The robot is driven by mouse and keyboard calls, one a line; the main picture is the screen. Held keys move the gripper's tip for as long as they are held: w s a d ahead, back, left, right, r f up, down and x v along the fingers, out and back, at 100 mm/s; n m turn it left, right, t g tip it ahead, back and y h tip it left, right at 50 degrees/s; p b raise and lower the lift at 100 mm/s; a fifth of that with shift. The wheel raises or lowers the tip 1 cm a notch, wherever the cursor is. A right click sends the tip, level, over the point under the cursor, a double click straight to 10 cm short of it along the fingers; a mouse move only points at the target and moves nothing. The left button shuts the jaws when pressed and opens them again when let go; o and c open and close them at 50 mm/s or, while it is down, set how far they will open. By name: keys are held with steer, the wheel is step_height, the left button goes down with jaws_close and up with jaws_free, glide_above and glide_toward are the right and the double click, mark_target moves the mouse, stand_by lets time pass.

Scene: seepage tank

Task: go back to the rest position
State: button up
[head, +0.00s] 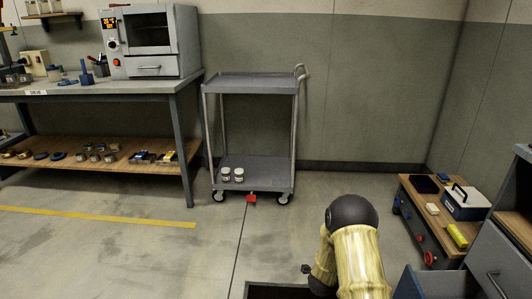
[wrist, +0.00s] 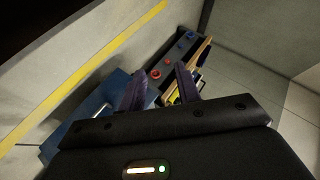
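My gripper (wrist: 159,75) shows in the wrist view with its two dark fingers apart and nothing held between them. Beyond the fingers lies the low cart with the wooden top (wrist: 196,66), with its red and blue knobs, and a bit of something yellow behind the right finger. In the head view my arm, in a yellowish sleeve with a dark joint, is bent at the lower middle. The gripper itself is hidden or out of frame there.
The low wooden-topped cart (head: 413,194) at right carries a white-and-blue box (head: 466,203) and a yellow item (head: 457,236). A grey drawer cabinet (head: 497,262) stands at the right edge. A grey trolley (head: 262,172) stands by the back wall, a workbench (head: 160,85) at left. Open floor lies between.

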steer(key=s+a+r+n+g+y+p, duration=0.1)
steer(key=s+a+r+n+y, duration=0.15)
steer(key=r, duration=0.35)
steer(key=s+a+r+n+y+p, duration=0.1)
steer(key=a+r+n, duration=0.2)
steer(key=r, duration=0.2)
steer(key=s+a+r+n+g+y+p, duration=0.25)
steer(key=s+r+n, duration=0.55)
steer(key=s, duration=0.5)
steer(key=s+a+r+n+g+y+p, duration=0.1)
steer(key=s+a+r+n+g+p, duration=0.15)
steer(key=s+r+n, duration=0.6)
steer(key=s+r+m+p, duration=0.1)
steer(key=s+r+p, duration=0.1)
steer(key=r+p, duration=1.6)
steer(key=s+r+m+p, duration=0.1)
steer(key=s+r+p, duration=0.1)
steer(key=r+p, duration=1.6)
step_height(320, 180, up, 2)
steer(key=shift+m+g, duration=0.4)
steer(key=shift+d, duration=0.1)
